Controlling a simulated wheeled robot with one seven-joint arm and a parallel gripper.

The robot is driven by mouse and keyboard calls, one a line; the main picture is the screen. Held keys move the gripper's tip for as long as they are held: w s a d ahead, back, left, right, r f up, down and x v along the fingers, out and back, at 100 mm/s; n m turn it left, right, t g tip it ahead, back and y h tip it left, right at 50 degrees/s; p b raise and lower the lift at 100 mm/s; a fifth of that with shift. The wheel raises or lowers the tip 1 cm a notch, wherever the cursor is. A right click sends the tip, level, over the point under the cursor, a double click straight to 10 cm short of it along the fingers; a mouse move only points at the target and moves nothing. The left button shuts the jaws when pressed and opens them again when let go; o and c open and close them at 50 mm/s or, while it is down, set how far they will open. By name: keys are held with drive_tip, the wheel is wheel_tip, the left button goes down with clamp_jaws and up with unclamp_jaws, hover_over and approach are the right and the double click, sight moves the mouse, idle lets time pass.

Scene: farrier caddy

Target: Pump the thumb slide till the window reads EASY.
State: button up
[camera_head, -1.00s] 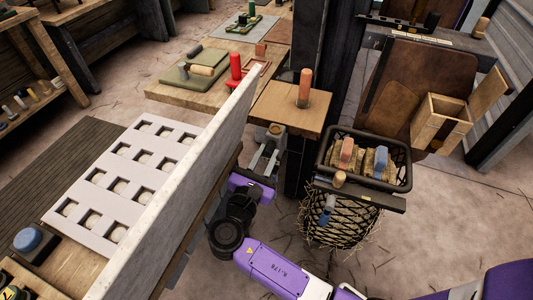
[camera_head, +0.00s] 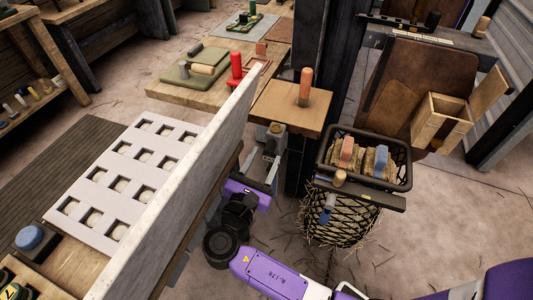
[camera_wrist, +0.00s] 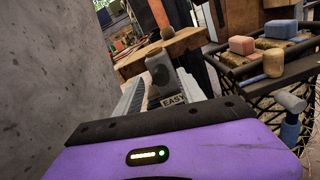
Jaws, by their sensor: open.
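A dark grey device (camera_wrist: 159,72) with a rounded face stands between and beyond my finger tips in the wrist view. A small light panel reading EASY (camera_wrist: 173,100) shows just below it. I cannot tell which part is the thumb slide. In the head view the device (camera_head: 272,140) is small, at the near edge of the wooden shelf. My gripper (camera_head: 266,160) is open there, its pale fingers pointing toward the device; the wrist view also shows the fingers (camera_wrist: 164,88). They appear apart from the device, though contact is hard to judge. My purple gripper body hides the lower part.
A pale upright panel (camera_head: 185,180) stands close at the left of my gripper. The wooden shelf (camera_head: 285,108) carries an orange-handled peg (camera_head: 305,87). A dark post is behind.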

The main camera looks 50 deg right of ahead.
drive_tip(key=shift+v, duration=2.65)
